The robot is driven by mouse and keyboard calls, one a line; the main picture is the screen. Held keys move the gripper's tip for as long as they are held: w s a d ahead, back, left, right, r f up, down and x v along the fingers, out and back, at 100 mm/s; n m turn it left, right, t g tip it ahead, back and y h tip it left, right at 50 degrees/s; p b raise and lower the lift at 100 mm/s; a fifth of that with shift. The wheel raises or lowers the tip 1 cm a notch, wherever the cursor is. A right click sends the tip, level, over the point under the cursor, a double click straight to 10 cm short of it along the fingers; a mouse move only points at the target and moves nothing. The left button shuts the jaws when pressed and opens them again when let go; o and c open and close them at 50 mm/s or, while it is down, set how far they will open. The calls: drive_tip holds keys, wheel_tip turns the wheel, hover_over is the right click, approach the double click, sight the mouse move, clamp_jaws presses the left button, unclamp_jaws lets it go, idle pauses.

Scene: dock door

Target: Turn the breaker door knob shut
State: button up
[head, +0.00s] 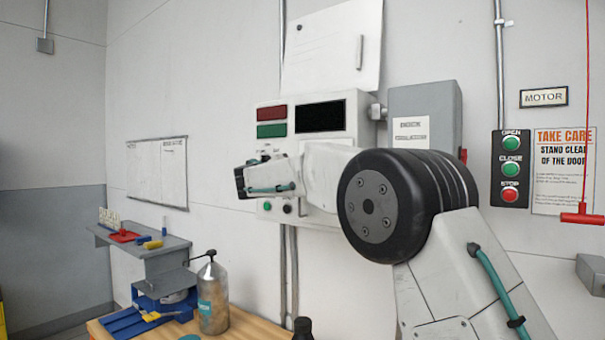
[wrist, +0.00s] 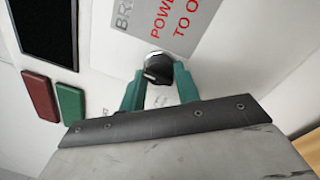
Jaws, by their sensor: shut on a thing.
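A small dark knob with a pale metal base (wrist: 157,66) sits on the white panel face in the wrist view, beside a label with red lettering (wrist: 178,22). My gripper (wrist: 158,75) has its two green fingers on either side of the knob and is shut on it. The knob's pointing direction is hard to read. In the head view the white control box (head: 265,99) is on the wall, and my arm covers its lower middle. The knob and my fingertips cannot be made out there.
A white panel with a handle (head: 335,45) is above the box, and a grey box (head: 430,100) is to its right. Further right are a button station (head: 510,168) and a red pull handle (head: 583,216).

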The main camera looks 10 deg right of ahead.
drive_tip(key=shift+f, duration=0.15)
drive_tip(key=o, duration=1)
drive_tip(key=shift+c, duration=0.2)
drive_tip(key=v, duration=0.7)
drive_tip(key=shift+s+a, duration=0.25)
